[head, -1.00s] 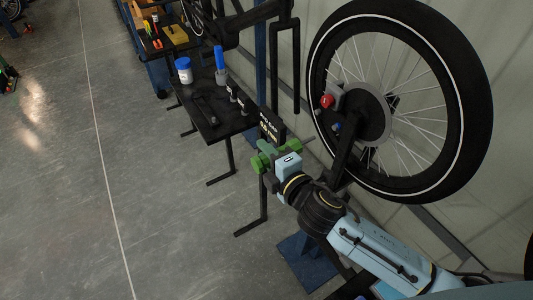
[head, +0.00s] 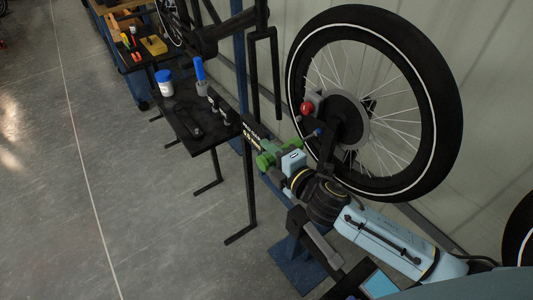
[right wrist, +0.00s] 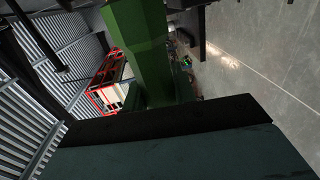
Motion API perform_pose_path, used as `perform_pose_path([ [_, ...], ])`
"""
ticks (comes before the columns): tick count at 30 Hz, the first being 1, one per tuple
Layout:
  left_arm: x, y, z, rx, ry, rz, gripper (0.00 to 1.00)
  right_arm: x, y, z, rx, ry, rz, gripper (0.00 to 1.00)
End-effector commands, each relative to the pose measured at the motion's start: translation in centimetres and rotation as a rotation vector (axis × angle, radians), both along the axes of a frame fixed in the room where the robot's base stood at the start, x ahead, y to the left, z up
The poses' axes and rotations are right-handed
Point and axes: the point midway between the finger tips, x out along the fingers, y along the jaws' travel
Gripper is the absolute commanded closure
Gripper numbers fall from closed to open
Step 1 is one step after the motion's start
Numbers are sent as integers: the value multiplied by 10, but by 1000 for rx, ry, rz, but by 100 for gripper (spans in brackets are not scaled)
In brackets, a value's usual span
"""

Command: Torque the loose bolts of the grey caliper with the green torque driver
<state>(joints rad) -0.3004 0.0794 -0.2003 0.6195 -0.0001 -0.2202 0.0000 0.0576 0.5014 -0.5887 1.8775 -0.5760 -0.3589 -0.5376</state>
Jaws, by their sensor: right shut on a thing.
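The green torque driver (head: 292,145) is in my right gripper (head: 271,158) in the head view. In the right wrist view the driver (right wrist: 142,45) is a large green shape above the dark gripper parts. The grey caliper (head: 317,101) seems to be the small grey part by the wheel's disc, with a red round piece (head: 306,108) on it. A small blue piece (head: 318,132) is just below, a short gap from the driver. The bolts are too small to tell. My left gripper is not in view.
The large wheel (head: 438,120) and fork stand right of my gripper. The floor at left is clear.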

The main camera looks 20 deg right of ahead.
Motion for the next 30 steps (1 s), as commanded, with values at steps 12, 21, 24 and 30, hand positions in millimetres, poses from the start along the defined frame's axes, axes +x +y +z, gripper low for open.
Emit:
perform_pose_path([
  [12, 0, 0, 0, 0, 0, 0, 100, 1, 0, 1, 0, -3, 0, 98],
  [21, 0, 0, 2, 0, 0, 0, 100, 0, 1, 2, 1, -3, 0, 100],
  [24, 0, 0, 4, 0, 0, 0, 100, 0, 1, 3, 1, -3, 0, 100],
  [30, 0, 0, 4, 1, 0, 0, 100, 0, 1, 2, 0, -3, 0, 100],
])
